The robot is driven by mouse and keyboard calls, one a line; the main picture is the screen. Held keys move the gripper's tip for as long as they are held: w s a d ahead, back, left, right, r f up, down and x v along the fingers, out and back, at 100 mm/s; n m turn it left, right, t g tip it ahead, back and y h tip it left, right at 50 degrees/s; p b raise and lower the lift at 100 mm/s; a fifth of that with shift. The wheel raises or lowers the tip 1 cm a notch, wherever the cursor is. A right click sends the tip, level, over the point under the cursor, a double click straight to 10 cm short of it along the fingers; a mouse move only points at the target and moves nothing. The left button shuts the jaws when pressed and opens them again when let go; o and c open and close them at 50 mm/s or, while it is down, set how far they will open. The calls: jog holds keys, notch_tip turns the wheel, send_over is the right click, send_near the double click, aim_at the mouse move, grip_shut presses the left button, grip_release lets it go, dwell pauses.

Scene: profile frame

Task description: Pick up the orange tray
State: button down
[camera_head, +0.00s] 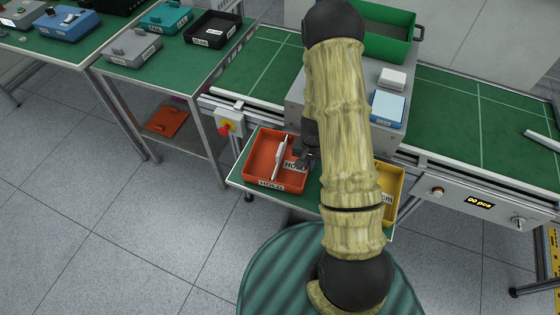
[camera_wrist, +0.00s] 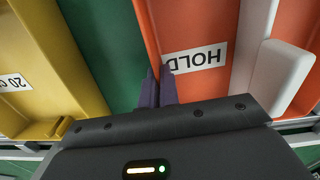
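The orange tray (camera_head: 261,153) rests at the left of the low green shelf in front of the conveyor. It has a white upright divider (camera_head: 281,155) and a HOLD label. In the wrist view, the tray (camera_wrist: 215,28) fills the upper right, with its label upside down beside my fingers. My gripper (camera_head: 309,157) is at the tray's right wall. In the wrist view, the two dark fingers of my gripper (camera_wrist: 159,88) are close together, one on each side of that wall. The gripper looks shut on it. The fingertips' contact is partly hidden.
A yellow tray (camera_head: 388,184) stands right of the orange one, partly behind my arm; a green strip separates them in the wrist view. A red emergency-stop box (camera_head: 229,122) is near the left. Another orange-red piece (camera_head: 167,122) lies on the lower shelf at left.

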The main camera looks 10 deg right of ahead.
dwell(0.4)
notch_tip(320, 180, up, 10)
jog(key=shift+b, duration=0.6)
dwell(0.5)
